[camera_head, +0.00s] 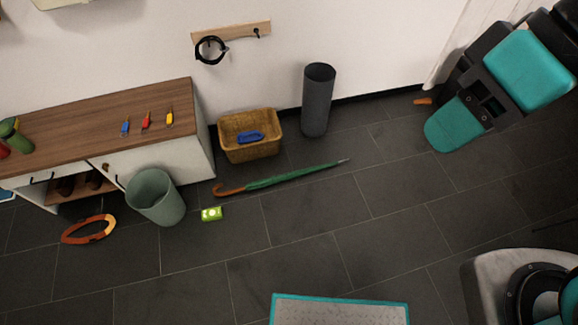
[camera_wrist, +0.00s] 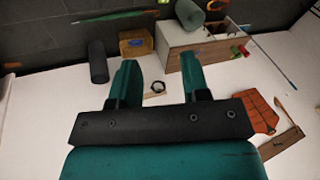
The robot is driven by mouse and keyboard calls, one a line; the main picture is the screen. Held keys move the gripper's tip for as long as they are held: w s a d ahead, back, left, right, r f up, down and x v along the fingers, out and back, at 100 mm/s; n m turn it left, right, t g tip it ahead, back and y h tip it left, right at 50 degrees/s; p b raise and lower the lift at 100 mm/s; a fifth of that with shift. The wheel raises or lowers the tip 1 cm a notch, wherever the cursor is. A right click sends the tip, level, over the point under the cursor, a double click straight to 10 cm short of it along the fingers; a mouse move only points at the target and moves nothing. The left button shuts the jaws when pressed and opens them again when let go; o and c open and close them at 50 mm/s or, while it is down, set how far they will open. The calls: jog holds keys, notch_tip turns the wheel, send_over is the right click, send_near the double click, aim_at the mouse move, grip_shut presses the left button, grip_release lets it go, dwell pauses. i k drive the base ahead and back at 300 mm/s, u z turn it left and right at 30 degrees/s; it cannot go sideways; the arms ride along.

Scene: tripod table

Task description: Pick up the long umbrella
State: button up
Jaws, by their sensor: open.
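The long umbrella (camera_head: 290,176) is closed, with a green canopy and a brown curved handle. It lies on the dark tiled floor in the head view, handle to the left and tip to the right.
A wicker basket (camera_head: 233,148) and a dark grey cylinder (camera_head: 316,110) stand behind the umbrella along the wall. A low cabinet (camera_head: 60,125) stands left. Floor in front is clear.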

aim_at(273, 179)
jog(key=u, duration=0.2)
jog(key=i, duration=1.25)
jog(key=u, duration=0.4)
